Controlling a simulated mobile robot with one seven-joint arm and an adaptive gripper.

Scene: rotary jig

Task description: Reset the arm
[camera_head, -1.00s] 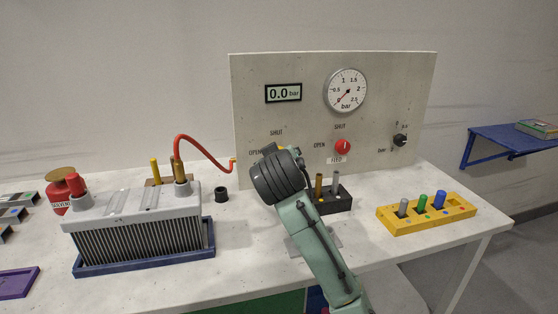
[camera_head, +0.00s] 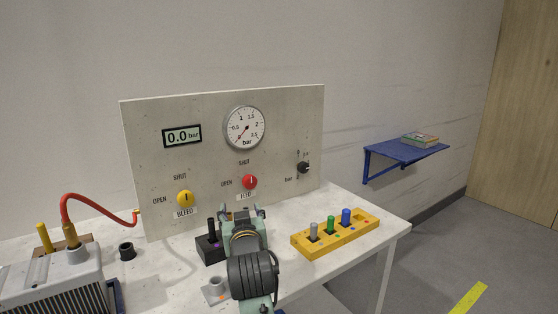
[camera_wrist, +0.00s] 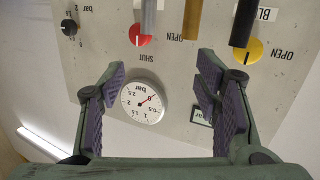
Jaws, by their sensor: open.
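My gripper (camera_head: 242,212) is open and empty in the head view, in front of the panel (camera_head: 290,120) and low over the table. Part of the black block (camera_head: 208,250) and a black pin (camera_head: 211,229) show at its left; the rest of the block is hidden behind my arm. In the wrist view, which is upside down, my gripper (camera_wrist: 160,75) has its purple-padded fingers wide apart. Between them the round gauge (camera_wrist: 144,102) shows on the panel. A grey pin (camera_wrist: 149,15), a brass pin (camera_wrist: 192,18) and a black pin (camera_wrist: 243,22) hang into the top of that view.
The yellow rack (camera_head: 350,238) with grey, green and blue pins stands to the right. The grey finned unit (camera_head: 50,280) with a red hose (camera_head: 88,198) is at left. The panel bears a yellow knob (camera_head: 185,198) and red knob (camera_head: 250,182). A blue shelf (camera_head: 385,152) hangs far right.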

